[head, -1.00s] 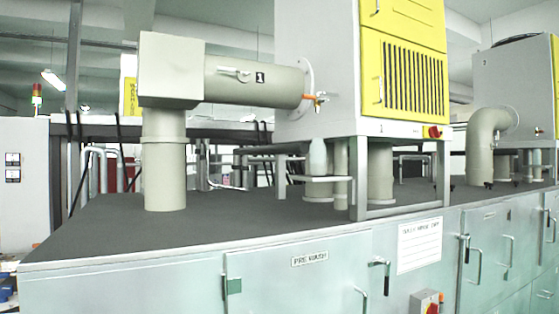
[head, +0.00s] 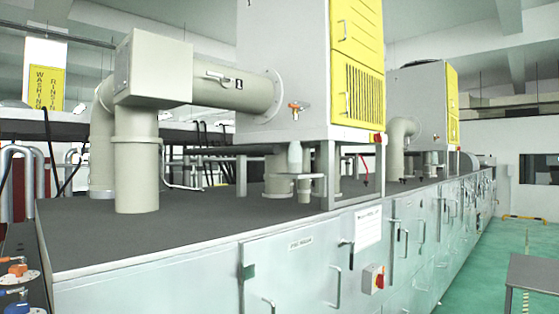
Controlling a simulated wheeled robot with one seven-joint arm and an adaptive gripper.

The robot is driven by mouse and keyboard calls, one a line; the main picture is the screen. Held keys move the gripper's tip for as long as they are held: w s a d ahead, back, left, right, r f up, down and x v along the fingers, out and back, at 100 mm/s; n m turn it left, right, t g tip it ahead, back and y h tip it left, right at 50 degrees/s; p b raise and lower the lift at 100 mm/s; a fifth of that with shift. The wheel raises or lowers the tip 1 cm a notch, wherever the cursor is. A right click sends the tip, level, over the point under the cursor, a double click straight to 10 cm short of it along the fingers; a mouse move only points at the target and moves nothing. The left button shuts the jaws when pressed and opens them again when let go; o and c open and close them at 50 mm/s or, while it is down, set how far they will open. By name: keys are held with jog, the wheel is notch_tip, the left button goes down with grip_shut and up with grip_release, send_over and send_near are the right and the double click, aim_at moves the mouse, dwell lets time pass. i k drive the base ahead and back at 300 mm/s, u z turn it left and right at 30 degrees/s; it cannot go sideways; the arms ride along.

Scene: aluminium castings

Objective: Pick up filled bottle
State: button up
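I cannot make out a filled bottle for certain in the head view. A small pale grey bottle-shaped form (head: 295,157) shows under the front edge of the raised grey and yellow cabinet (head: 287,75); I cannot tell whether it is a bottle or a machine part. My gripper and arm are not in view.
A long pale green washing machine (head: 215,285) with a dark top (head: 230,225) runs from front left to far right. Thick grey ducts (head: 137,160) stand on it. A grey table (head: 534,275) is at the lower right. Green floor (head: 480,270) lies open between.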

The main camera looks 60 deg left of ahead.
aim_at(295, 151)
jog(key=u, duration=1.5)
